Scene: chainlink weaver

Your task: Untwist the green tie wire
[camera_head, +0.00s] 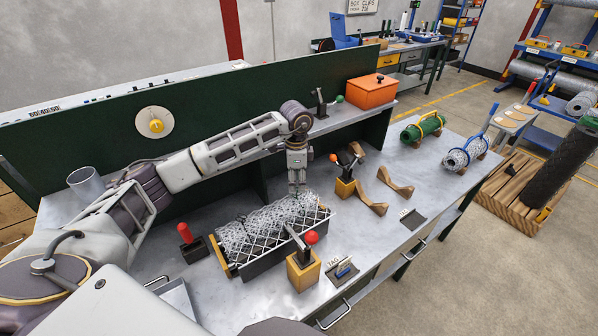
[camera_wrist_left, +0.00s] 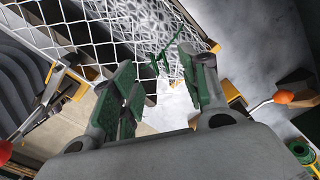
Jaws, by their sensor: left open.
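The green tie wire (camera_wrist_left: 162,58) shows in the left wrist view as a thin green strand with loose ends, at the edge of the chain-link mesh (camera_wrist_left: 115,22). In the head view I cannot make the wire out. There the grey mesh roll (camera_head: 268,220) lies in a dark cradle (camera_head: 262,264) on the bench. My left gripper (camera_head: 297,189) points down over the far right end of the roll. Its green-padded fingers (camera_wrist_left: 160,75) are apart with nothing between them, and the wire shows just beyond their tips. My right gripper is not in view.
A red-knobbed clamp (camera_head: 304,270) stands in front of the cradle, an orange-knobbed clamp (camera_head: 346,186) behind it. A red-handled tool (camera_head: 185,233) stands at left. An orange box (camera_head: 371,92) sits on the shelf. A green roll (camera_head: 422,127) lies at right.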

